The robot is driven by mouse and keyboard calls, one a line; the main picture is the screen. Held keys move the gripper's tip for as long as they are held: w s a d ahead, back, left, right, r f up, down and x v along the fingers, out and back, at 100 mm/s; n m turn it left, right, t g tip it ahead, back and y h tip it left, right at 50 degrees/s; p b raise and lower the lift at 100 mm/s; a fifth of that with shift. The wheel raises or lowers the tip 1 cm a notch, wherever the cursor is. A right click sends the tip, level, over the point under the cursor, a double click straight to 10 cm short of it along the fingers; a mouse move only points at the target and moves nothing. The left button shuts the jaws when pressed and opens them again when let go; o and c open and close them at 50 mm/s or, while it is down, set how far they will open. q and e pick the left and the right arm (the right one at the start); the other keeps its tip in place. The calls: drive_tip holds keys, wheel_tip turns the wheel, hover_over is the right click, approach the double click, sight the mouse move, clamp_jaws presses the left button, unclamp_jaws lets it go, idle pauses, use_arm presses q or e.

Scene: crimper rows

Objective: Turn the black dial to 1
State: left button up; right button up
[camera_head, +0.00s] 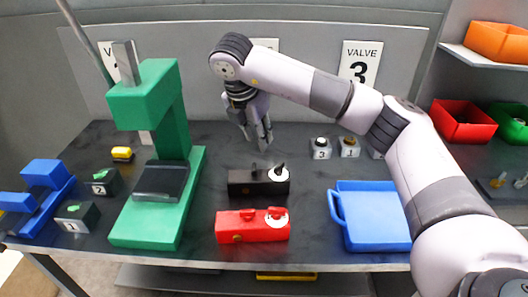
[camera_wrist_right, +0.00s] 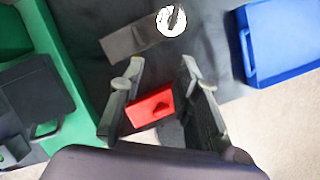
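The black dial box (camera_head: 242,184) sits on the dark table, in the middle. Its white dial face with a black knob (camera_head: 278,174) is at the box's right end. The knob's setting is too small to read. My right gripper (camera_head: 260,143) hangs behind and above the black box, pointing down, apart from it. In the right wrist view the gripper (camera_wrist_right: 160,68) has its fingers spread with nothing held, and the black box (camera_wrist_right: 130,40) with its white dial (camera_wrist_right: 172,20) lies beyond the fingertips. My left gripper is not in view.
A red dial box (camera_head: 238,228) stands in front of the black one. A tall green press (camera_head: 160,225) stands left, a blue tray (camera_head: 375,238) right. Small numbered blocks (camera_head: 320,152) stand behind on the right.

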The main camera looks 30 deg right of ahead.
drive_tip(key=w+d, duration=0.1)
drive_tip(key=d, duration=0.1)
drive_tip(key=b, duration=0.1)
approach(278, 166)
drive_tip(key=shift+m+h, duration=0.3)
drive_tip(key=shift+m, duration=0.1)
drive_tip(key=x, duration=0.2)
drive_tip(key=p+x, duration=0.1)
drive_tip(key=x, duration=0.2)
drive_tip(key=shift+s+a+p, duration=0.1)
drive_tip(key=shift+a+p, duration=0.15)
drive_tip(key=shift+p, duration=0.05)
drive_tip(key=shift+x, duration=1.25)
drive_tip(key=shift+d+f+p, duration=0.1)
drive_tip(key=shift+f+p, duration=0.2)
drive_tip(key=shift+f, duration=0.3)
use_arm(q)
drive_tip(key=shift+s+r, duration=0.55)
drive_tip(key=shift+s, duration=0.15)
use_arm(e)
drive_tip(key=shift+c, duration=0.4)
